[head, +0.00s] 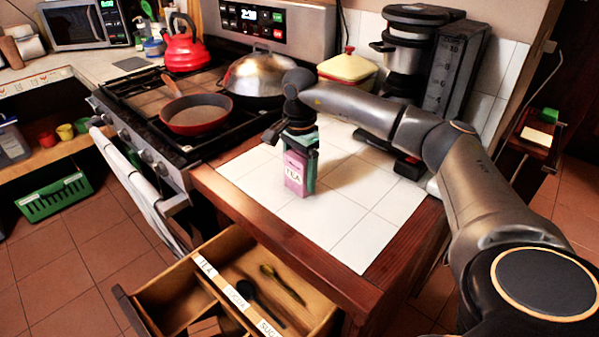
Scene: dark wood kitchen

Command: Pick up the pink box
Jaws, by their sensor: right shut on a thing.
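The pink box (295,176), with a white label reading TEA, stands upright at the white tiled counter, near its left side. My right gripper (300,143) comes down on it from above, with its greenish fingers at the box's top and right side. It is shut on the pink box. I cannot tell whether the box's bottom touches the tiles. My left gripper is not in view.
Below the counter's front edge, an open wooden drawer (290,262) holds spoons. The stove with a red pan (196,114), a domed lid (258,73) and a red kettle (187,48) is at left.

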